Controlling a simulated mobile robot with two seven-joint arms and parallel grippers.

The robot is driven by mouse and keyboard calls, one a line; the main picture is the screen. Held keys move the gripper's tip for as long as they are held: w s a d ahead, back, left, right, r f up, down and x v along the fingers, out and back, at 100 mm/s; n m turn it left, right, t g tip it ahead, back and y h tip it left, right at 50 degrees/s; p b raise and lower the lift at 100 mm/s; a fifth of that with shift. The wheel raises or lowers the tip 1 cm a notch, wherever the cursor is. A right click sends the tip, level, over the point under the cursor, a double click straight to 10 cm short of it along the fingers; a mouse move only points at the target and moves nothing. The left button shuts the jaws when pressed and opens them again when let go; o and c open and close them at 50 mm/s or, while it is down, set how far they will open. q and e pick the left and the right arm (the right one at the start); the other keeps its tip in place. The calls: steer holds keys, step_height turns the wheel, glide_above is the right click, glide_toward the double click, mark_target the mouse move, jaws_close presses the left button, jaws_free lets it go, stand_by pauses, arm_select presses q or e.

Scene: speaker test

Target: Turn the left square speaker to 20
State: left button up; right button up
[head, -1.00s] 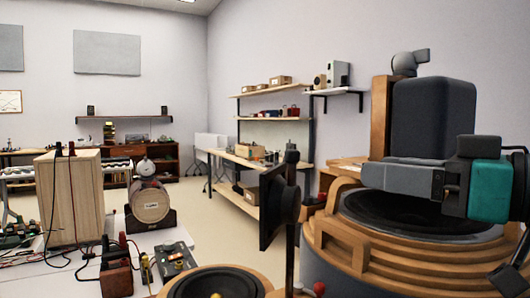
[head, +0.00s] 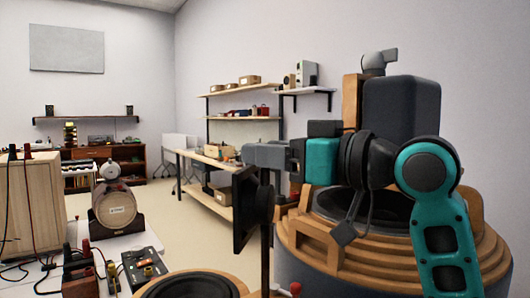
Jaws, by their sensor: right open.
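A black square speaker (head: 244,212) stands upright on a dark post in the middle foreground, turned nearly edge-on. I cannot read any angle mark for it. A pale wooden box (head: 30,205) with cables on top stands at the left edge; I cannot tell if it is a speaker. My right gripper (head: 254,155) has grey fingers, with a teal and black wrist behind them. It is open and appears just above the black square speaker, pointing left. I cannot tell its distance from the speaker or if they touch. My left gripper is out of view.
A large round speaker in stepped wooden rings (head: 330,255) fills the right foreground, with a dark rounded block (head: 402,105) behind it. Another round speaker (head: 190,287) is at the bottom. A small barrel-shaped wooden speaker (head: 116,208) and red-topped terminals stand at left.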

steer(key=shift+w+a, duration=0.4)
steer(key=shift+a, duration=0.1)
jaws_close()
steer(key=m+t+h+p, duration=0.2)
steer(key=p, duration=0.1)
steer(key=shift+r+t+h, duration=0.2)
steer(key=shift+t+h, duration=0.1)
steer(key=shift+t, duration=0.1)
steer(key=shift+f+m+t+h+p, duration=0.1)
steer(key=shift+m+t+h+p, duration=0.4)
steer(key=shift+m+h+p, duration=0.15)
steer(key=shift+f+m+t+h, duration=0.1)
steer(key=shift+m+t+h, duration=0.2)
steer(key=shift+m+h, duration=0.05)
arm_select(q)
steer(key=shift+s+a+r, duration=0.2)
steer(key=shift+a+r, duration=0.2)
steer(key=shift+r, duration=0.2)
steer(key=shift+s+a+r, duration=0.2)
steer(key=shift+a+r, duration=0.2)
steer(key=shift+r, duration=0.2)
